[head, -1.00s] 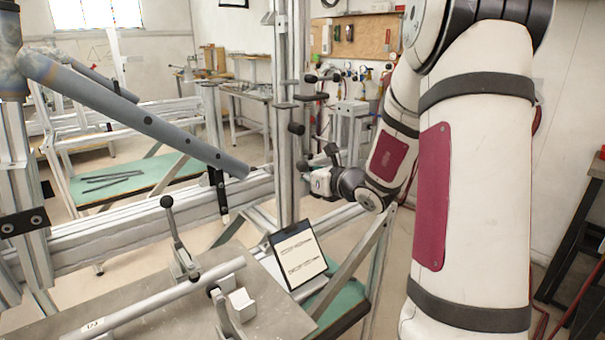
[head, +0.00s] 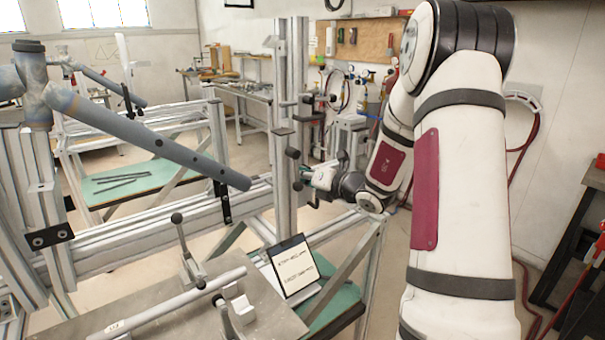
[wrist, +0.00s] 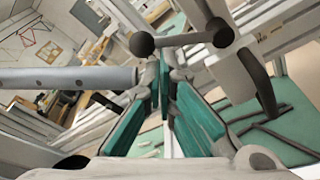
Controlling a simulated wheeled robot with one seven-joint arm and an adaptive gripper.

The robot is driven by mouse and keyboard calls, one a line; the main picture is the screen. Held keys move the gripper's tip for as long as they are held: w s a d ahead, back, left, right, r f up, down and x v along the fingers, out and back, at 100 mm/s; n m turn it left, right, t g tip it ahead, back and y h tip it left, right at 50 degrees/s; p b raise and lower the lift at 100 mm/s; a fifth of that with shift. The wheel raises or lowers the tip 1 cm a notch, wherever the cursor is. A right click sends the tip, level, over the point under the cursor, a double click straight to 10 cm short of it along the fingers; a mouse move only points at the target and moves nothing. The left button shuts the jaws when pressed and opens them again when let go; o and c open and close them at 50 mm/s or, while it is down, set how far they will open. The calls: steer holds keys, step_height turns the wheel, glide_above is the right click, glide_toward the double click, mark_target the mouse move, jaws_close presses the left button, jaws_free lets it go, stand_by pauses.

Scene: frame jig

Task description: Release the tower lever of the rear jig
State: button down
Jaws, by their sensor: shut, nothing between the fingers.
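The rear jig's upright tower (head: 290,60) stands mid-picture in the head view, a metal profile with several dark knobs and handles on its side. My gripper (head: 308,172) is just right of the tower, low among these handles. In the wrist view, the teal fingers of my gripper (wrist: 166,75) are shut with nothing between them. A lever bar with a dark ball end (wrist: 142,44) crosses just beyond the fingertips. Its other end meets a dark hub beside a long dark handle (wrist: 257,83). I cannot tell whether the fingers touch the bar.
A grey frame tube (head: 165,145) slopes toward the tower from the left. Horizontal rails (head: 150,225) run below it. A plate with a clamped silver tube (head: 175,303) and a tilted tablet (head: 293,268) are in front. A green shelf with dark rods (head: 125,182) lies behind.

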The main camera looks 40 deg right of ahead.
steer(key=d+r+m+p, duration=0.1)
steer(key=m+p, duration=0.1)
steer(key=d+r+m+y+p, duration=0.1)
steer(key=m+p, duration=0.1)
steer(key=m, duration=0.1)
steer(key=d+r+m+t+p, duration=0.1)
steer(key=r+m+p, duration=0.1)
steer(key=shift+w+d, duration=0.1)
steer(key=shift+d, duration=0.2)
steer(key=shift+f, duration=0.1)
stand_by(0.7)
